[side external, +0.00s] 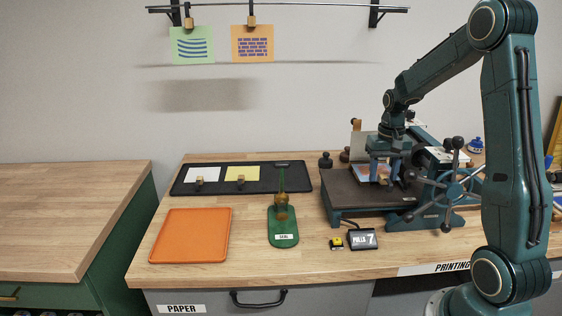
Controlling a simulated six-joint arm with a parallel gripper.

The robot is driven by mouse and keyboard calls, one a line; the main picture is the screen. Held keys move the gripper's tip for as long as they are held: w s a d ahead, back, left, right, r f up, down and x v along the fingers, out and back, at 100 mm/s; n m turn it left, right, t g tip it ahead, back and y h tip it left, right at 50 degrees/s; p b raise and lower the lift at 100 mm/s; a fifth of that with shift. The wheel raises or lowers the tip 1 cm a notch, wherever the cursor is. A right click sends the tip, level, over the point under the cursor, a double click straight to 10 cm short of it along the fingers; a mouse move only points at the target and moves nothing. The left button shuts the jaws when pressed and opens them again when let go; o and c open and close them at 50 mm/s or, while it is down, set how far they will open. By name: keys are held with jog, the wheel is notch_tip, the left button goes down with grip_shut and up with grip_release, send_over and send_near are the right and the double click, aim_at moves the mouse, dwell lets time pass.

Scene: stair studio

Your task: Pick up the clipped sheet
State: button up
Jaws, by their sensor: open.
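A small sheet with pale blue and orange-red on it (365,172) lies on the dark bed of the press, partly hidden by my gripper. A small tan piece, perhaps its clip, shows at the fingers. My gripper (384,177) points down over this sheet, open, its fingers close around the tan piece; whether they touch it I cannot tell. A white sheet (204,173) and a yellow sheet (243,172), each with a brass clip, lie on the black tray (270,182). A green sheet (192,46) and an orange sheet (252,44) hang by clips from the wall rail.
The press bed (345,198) has a spoked wheel (447,187) at its right. An orange tray (190,236), a green seal stand (283,227), a small yellow block (337,243) and a "PULLS 7" counter (361,240) stand in front. Bare wood lies between them.

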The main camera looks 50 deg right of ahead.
aim_at(383, 175)
grip_shut()
dwell(0.3)
notch_tip(383, 175, up, 20)
dwell(0.8)
jog(key=shift+r, duration=0.15)
dwell(0.4)
